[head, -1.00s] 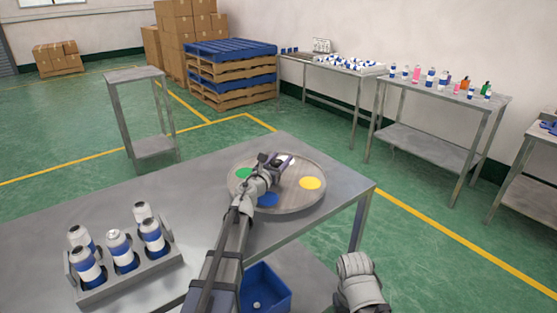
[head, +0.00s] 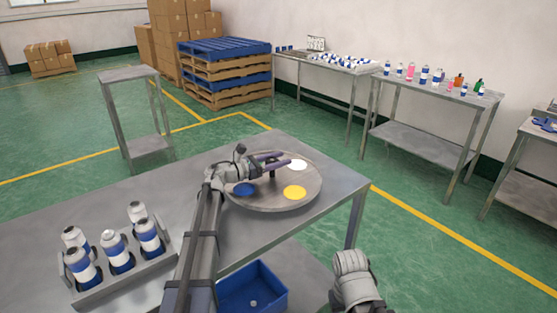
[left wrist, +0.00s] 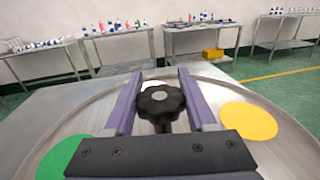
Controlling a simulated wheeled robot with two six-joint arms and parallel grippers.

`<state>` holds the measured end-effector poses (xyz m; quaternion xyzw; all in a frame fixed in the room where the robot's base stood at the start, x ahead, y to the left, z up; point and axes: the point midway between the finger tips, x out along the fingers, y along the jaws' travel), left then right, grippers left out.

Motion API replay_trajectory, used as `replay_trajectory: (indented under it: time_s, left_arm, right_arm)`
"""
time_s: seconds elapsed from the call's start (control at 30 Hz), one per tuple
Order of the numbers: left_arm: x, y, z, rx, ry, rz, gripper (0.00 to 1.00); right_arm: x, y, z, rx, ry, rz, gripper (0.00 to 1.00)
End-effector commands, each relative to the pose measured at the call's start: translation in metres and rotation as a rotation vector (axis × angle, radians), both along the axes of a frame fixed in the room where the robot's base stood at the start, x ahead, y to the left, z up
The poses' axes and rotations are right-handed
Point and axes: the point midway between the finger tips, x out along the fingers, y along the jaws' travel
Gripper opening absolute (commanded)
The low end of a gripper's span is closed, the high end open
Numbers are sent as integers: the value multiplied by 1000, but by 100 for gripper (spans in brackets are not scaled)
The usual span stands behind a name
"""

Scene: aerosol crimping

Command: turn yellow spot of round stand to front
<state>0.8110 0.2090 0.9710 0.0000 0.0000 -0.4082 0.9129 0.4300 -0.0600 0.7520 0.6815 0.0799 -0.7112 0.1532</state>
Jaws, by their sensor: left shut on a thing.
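The round stand (head: 272,204) is a grey disc on the metal table. The yellow spot (head: 294,192) is at its front right in the head view, with the blue spot (head: 244,190) at the left and the white spot (head: 298,165) at the back right. My left gripper (head: 274,163) is over the middle of the stand. In the left wrist view its fingers are on both sides of a black knob (left wrist: 160,103) at the centre, shut on it. The green spot (left wrist: 62,158) shows at lower left there and is hidden in the head view. My right gripper is not seen; only part of my right arm shows.
A grey rack (head: 125,276) with several blue-and-white cans stands on the table at the left. A blue bin (head: 253,290) is below the table's front edge. Tables with bottles stand along the back wall.

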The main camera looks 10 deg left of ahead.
Motion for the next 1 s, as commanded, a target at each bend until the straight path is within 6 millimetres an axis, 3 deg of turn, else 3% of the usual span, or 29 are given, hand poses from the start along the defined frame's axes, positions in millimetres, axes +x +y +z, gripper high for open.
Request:
replay_trajectory:
  time_s: [0.5,0.53,0.8,1.0]
  left_arm:
    - [0,0,0,0,0,-18,0]
    - [0,0,0,0,0,-17,57]
    - [0,-1,0,0,0,-17,86]
    - [0,0,0,0,0,-17,86]
  right_arm:
    - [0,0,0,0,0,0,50]
    - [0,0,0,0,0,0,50]
    - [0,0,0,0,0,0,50]
    - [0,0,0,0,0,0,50]
